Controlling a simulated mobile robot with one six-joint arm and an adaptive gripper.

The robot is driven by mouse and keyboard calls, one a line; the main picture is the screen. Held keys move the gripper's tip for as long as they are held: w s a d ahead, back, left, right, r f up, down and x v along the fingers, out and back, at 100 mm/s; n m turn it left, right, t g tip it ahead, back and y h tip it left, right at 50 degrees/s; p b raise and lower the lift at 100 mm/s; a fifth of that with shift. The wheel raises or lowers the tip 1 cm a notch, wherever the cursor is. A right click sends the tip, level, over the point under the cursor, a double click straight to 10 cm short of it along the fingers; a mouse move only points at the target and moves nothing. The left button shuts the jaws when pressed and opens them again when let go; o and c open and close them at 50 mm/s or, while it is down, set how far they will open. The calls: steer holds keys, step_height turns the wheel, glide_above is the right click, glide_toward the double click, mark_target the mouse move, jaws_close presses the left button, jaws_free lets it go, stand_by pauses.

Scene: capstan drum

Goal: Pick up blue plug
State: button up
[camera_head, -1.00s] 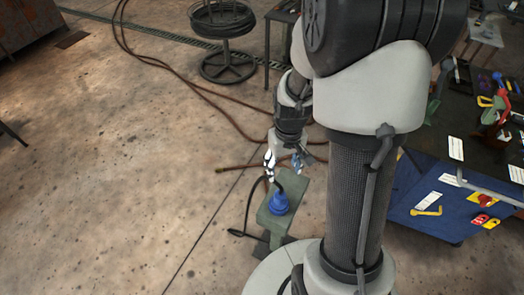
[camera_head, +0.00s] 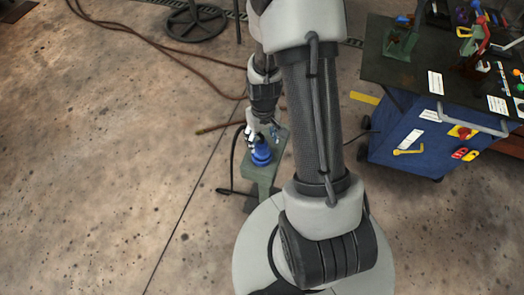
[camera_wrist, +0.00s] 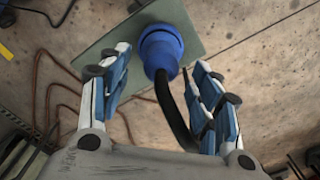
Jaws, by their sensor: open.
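The blue plug (camera_head: 261,154) stands on a small green stand (camera_head: 264,174), with a black cable coming from it. In the wrist view the plug (camera_wrist: 161,50) is at the top middle, and its black cable (camera_wrist: 172,112) runs down between the fingers. My gripper (camera_wrist: 158,82) is open, one finger on each side of the plug's cable end. In the head view my gripper (camera_head: 262,133) is right at the plug, just above the stand. I cannot tell whether a finger touches the plug.
A blue cabinet (camera_head: 390,146) with a dark top holding tools stands at the right. Brown hoses (camera_head: 165,45) lie on the concrete floor behind the stand. A reel base (camera_head: 195,24) stands at the back. The floor at the left is clear.

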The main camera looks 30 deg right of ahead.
mark_target(262, 142)
step_height(262, 142, down, 4)
steer(key=shift+a+f+b, duration=0.1)
steer(key=shift+f+b, duration=0.05)
steer(key=shift+b, duration=0.55)
steer(key=shift+c, duration=0.3)
steer(key=c, duration=1.3)
steer(key=shift+o, duration=0.2)
steer(key=shift+r, duration=0.2)
